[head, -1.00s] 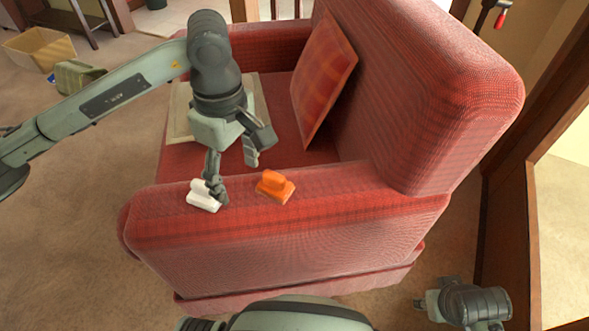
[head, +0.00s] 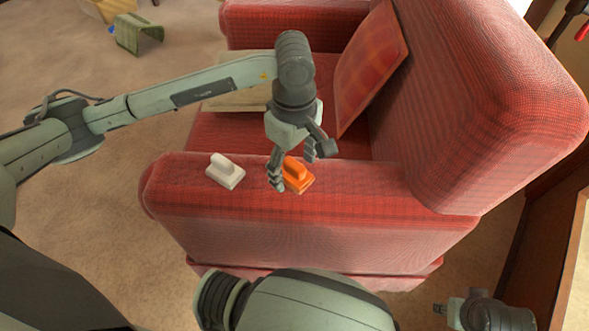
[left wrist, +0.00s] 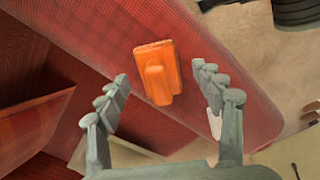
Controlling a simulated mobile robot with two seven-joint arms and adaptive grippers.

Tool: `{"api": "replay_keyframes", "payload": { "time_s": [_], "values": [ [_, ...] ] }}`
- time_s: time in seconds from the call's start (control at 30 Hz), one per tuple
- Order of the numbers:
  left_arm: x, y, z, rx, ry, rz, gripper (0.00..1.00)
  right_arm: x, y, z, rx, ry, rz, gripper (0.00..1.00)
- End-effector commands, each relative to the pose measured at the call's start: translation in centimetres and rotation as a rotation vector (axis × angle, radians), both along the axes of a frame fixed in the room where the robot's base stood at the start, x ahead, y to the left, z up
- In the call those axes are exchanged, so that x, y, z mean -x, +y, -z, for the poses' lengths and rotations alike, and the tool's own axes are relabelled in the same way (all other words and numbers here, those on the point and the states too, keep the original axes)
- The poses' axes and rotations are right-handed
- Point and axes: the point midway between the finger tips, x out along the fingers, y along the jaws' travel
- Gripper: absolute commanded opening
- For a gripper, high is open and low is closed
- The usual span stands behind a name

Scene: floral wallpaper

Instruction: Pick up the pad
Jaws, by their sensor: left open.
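An orange pad-like block with a raised grip (head: 297,176) lies on the red armchair's near armrest (head: 370,190). A similar white block (head: 225,171) lies to its left on the same armrest. My left gripper (head: 293,172) is open above the orange block, its fingers pointing down. In the left wrist view the orange block (left wrist: 157,72) shows between and just beyond the open fingertips, with nothing held. The white block (left wrist: 214,124) is mostly hidden behind a finger there. My right gripper (head: 455,311) shows at the bottom right; its jaws are unclear.
A reddish cushion (head: 371,68) leans on the armchair's backrest (head: 490,100). A flat beige item (head: 235,98) lies on the seat. A green object (head: 140,33) and a cardboard box (head: 108,8) are on the carpet at the upper left.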

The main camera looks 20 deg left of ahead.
Motion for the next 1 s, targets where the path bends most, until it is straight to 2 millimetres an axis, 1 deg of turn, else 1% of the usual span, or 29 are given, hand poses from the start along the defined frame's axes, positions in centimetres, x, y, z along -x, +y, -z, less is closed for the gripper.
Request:
{"api": "replay_keyframes", "payload": {
  "time_s": [0.1,0.3,0.73,1.0],
  "values": [
    [-0.01,-0.02,0.63,0.0,-0.001,0.001,0.67,-0.07,-0.01,0.16,0.0,0.0,0.0,0.4],
    [-0.02,-0.02,0.66,0.001,-0.002,0.001,0.67,-0.4,0.02,-0.09,-0.001,-0.008,-0.001,0.4],
    [-0.01,-0.02,0.63,0.0,-0.001,0.001,0.14,-0.56,-0.37,-0.49,0.01,-0.013,-0.009,0.4],
    [-0.04,-0.02,0.51,0.001,-0.002,0.001,0.13,-0.54,-0.34,-0.46,0.01,-0.012,-0.008,0.4]
  ]
}}
